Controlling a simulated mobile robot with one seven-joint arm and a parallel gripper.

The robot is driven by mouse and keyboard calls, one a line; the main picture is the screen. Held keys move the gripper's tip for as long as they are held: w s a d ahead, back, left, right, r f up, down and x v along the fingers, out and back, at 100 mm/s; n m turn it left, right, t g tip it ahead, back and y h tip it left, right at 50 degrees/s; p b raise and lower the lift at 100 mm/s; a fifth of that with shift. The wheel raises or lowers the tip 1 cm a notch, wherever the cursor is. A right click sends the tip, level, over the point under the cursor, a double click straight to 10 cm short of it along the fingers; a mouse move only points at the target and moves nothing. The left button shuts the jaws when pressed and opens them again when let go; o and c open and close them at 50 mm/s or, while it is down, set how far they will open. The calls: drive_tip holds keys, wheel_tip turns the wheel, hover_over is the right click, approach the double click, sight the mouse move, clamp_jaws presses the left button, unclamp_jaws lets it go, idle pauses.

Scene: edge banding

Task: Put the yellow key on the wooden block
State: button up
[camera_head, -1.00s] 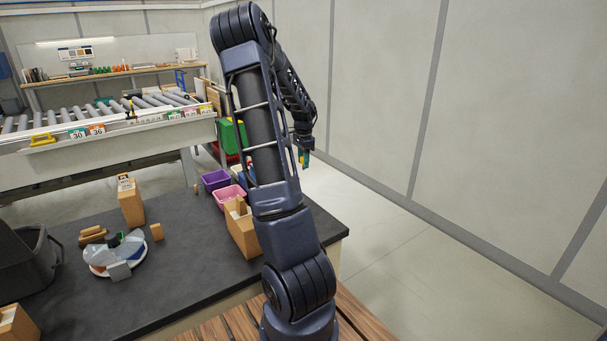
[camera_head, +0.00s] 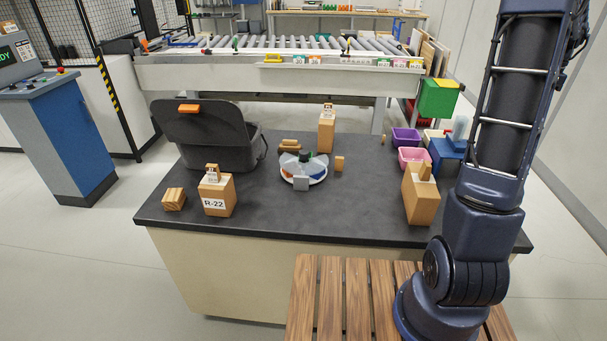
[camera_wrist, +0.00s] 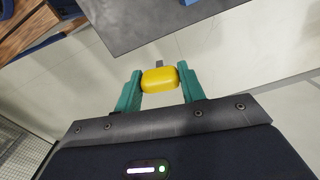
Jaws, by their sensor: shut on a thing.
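In the wrist view my gripper (camera_wrist: 160,84) is shut on the yellow key (camera_wrist: 159,80). Its rounded yellow head is between the two green fingers, and a grey shaft sticks out beyond it. The key is in the air, with pale floor behind it. The head view cuts off my gripper. Several wooden blocks stand on the dark table there: a small block (camera_head: 173,199) at the left, the R-22 block (camera_head: 216,197), a tall one (camera_head: 326,133) at the back and one (camera_head: 420,200) at the right. I cannot tell which one the task means.
A round tray (camera_head: 318,179) with parts is mid-table. A black bin (camera_head: 215,135) stands at the back left. Purple (camera_head: 405,137) and pink (camera_head: 414,157) bins are at the right. The table's front middle (camera_head: 300,220) is clear. A roller conveyor (camera_head: 290,62) runs behind.

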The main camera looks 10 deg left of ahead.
wheel_tip(320, 180, up, 8)
drive_tip(key=shift+r, duration=0.2)
drive_tip(key=w+a+r+n, duration=0.1)
drive_tip(key=w+a+n, duration=0.1)
drive_tip(key=w+a, duration=0.8)
drive_tip(key=w+a+r+n, duration=0.1)
drive_tip(key=w+a+n, duration=0.1)
drive_tip(key=w+a, duration=0.85)
drive_tip(key=w+a+n, duration=0.3)
drive_tip(key=a, duration=1.7)
drive_tip(key=s+a+n, duration=0.2)
drive_tip(key=a+n, duration=0.1)
drive_tip(key=a, duration=1.7)
drive_tip(key=s+a+n, duration=0.3)
drive_tip(key=a, duration=1.7)
drive_tip(key=n, duration=0.7)
hover_over(172, 194)
wheel_tip(172, 194, down, 40)
drive_tip(key=shift+s+d+f, duration=0.1)
drive_tip(key=shift+d, duration=0.05)
drive_tip(key=shift+f, duration=0.1)
